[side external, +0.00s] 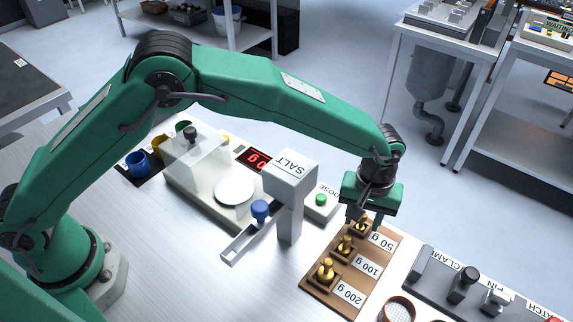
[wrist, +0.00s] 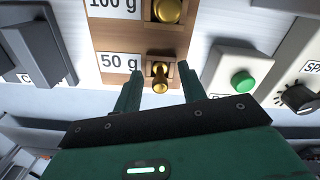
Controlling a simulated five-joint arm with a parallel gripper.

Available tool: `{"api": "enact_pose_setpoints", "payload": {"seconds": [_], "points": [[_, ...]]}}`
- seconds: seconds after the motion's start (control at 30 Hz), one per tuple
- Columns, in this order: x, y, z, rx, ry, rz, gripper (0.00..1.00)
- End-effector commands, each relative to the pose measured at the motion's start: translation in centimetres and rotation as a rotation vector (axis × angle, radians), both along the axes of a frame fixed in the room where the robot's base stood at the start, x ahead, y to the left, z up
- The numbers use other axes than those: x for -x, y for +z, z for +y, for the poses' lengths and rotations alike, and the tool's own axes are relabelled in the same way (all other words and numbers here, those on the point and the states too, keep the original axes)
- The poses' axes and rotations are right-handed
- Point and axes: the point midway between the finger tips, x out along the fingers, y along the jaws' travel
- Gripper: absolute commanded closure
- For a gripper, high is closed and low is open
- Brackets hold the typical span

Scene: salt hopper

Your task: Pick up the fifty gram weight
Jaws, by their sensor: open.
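The fifty gram weight (wrist: 160,76) is a small brass knobbed weight. It sits in its slot at the end of the brown wooden weight board (side external: 320,278), beside the label "50 g". In the side external view the fifty gram weight (side external: 361,228) is partly hidden by my gripper (side external: 360,219). My gripper points down over that end of the board. In the wrist view my gripper (wrist: 160,82) is open, with one finger on each side of the weight and a visible gap to both. Whether the fingers are level with its knob is unclear.
The 100 g weight (side external: 345,245) and 200 g weight (side external: 325,270) stand in the same board. The salt hopper (side external: 290,182), a green button box (side external: 320,203) and a scale with a white pan (side external: 234,191) are to the left. A grey clamp panel (side external: 440,280) lies right.

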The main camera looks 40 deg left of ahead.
Motion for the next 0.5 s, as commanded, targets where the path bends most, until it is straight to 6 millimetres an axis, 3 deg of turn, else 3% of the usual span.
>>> {"api": "enact_pose_setpoints", "payload": {"seconds": [0.07, 0.3, 0.5], "points": [[0.0, 0.02, 0.0, 0.0, 0.0, 0.0, 0.59], [0.0, 0.03, -0.01, 0.0, 0.0, 0.0, 1.0], [-0.01, 0.04, -0.01, 0.0, 0.0, 0.0, 1.0]]}}
